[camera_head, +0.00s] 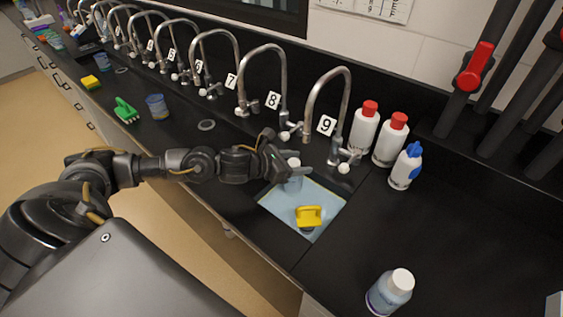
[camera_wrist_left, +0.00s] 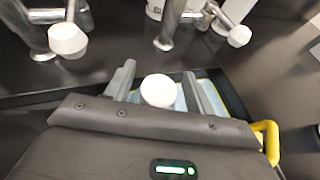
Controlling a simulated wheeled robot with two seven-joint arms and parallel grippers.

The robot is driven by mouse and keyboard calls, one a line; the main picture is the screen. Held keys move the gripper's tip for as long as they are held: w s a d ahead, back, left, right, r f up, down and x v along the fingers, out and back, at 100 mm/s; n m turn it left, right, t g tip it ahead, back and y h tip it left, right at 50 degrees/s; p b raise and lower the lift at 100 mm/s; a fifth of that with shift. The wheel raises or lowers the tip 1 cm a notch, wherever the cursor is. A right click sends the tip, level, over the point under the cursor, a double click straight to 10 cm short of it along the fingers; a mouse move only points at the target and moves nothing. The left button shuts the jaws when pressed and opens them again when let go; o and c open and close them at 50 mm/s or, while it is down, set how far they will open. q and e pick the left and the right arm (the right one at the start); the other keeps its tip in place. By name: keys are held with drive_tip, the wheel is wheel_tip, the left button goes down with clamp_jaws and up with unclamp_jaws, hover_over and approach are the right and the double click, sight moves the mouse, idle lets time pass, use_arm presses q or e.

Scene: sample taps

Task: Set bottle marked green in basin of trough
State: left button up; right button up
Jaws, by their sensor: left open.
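A bottle with a round white cap (camera_head: 293,162) is at the back left corner of the trough's light blue basin (camera_head: 328,206). My left gripper (camera_head: 287,172) is over that corner. In the left wrist view the cap (camera_wrist_left: 158,90) lies between the two open fingers (camera_wrist_left: 160,84), which stand on either side of it. The bottle's body is mostly hidden by the gripper, and I cannot see a green mark or tell whether its base touches the basin floor. Another white-capped bottle (camera_head: 390,293) with a bluish label stands on the counter at front right. My right gripper is not in view.
A yellow-handled scrubber (camera_head: 309,216) sits in the basin. Curved taps, including tap nine (camera_head: 329,108), line the back. Red-capped bottles (camera_head: 364,128) and a blue-topped bottle (camera_head: 406,166) stand right of them. A green brush (camera_head: 126,110) and a blue cup (camera_head: 157,106) are at left.

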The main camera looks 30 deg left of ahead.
use_arm(q)
drive_tip(key=b+v, duration=0.3)
drive_tip(key=v, duration=0.8)
drive_tip(key=shift+s+a, duration=0.15)
drive_tip(key=shift+s, duration=0.1)
drive_tip(key=shift+r, duration=0.1)
